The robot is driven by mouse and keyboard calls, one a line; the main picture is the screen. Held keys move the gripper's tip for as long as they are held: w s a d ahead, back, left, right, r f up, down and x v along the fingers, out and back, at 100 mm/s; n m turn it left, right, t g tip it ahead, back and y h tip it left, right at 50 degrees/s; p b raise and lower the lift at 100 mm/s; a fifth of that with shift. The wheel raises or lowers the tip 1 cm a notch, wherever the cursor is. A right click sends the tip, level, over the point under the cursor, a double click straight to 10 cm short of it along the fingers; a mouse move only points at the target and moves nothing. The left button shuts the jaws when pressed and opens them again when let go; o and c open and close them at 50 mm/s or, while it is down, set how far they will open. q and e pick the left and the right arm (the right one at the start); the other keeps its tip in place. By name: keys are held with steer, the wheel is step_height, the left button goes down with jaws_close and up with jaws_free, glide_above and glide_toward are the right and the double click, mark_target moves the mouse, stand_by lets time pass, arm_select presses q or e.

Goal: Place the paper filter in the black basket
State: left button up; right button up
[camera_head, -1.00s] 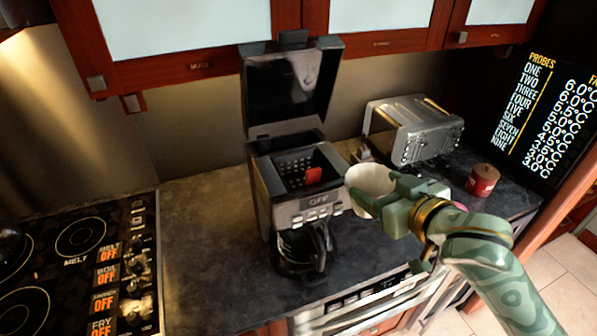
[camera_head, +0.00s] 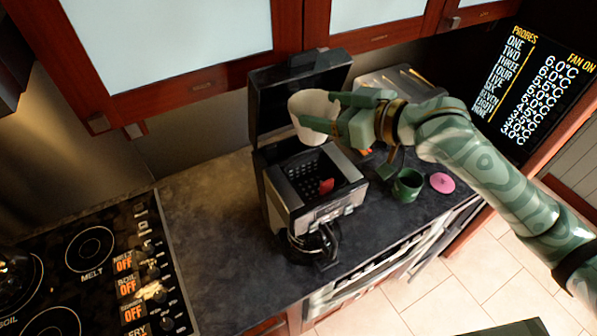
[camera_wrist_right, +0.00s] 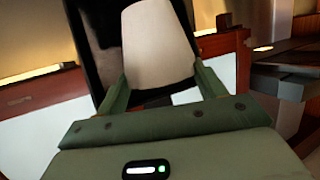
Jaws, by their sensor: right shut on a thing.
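The white paper filter (camera_head: 312,113) is held between the fingers of my right gripper (camera_head: 335,112). It is raised above the coffee maker (camera_head: 290,212), in front of its open lid. In the right wrist view the filter (camera_wrist_right: 158,48) sits between the two green fingers (camera_wrist_right: 162,88). The black basket (camera_head: 312,173) lies open in the top of the coffee maker, below the filter and apart from it. A small red piece (camera_head: 326,186) shows at the basket's front. My left gripper is not in view.
The raised black lid (camera_head: 275,95) stands behind the filter, under the wall cabinets (camera_head: 190,45). A green mug (camera_head: 407,184) and a pink disc (camera_head: 442,183) are on the counter at right. A stove (camera_head: 95,270) is at left. The counter left of the coffee maker is clear.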

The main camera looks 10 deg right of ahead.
steer(key=shift+w+a+r, duration=0.1)
steer(key=shift+w+a, duration=0.1)
steer(key=shift+w, duration=0.05)
steer(key=shift+s+d, duration=0.45)
steer(key=shift+d, duration=0.05)
steer(key=shift+f, duration=0.25)
step_height(320, 180, down, 17)
steer(key=shift+w+a+f, duration=0.1)
steer(key=shift+a, duration=0.05)
arm_select(q)
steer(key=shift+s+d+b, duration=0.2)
steer(key=shift+b, duration=0.1)
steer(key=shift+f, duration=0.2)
arm_select(e)
steer(key=shift+f, duration=0.1)
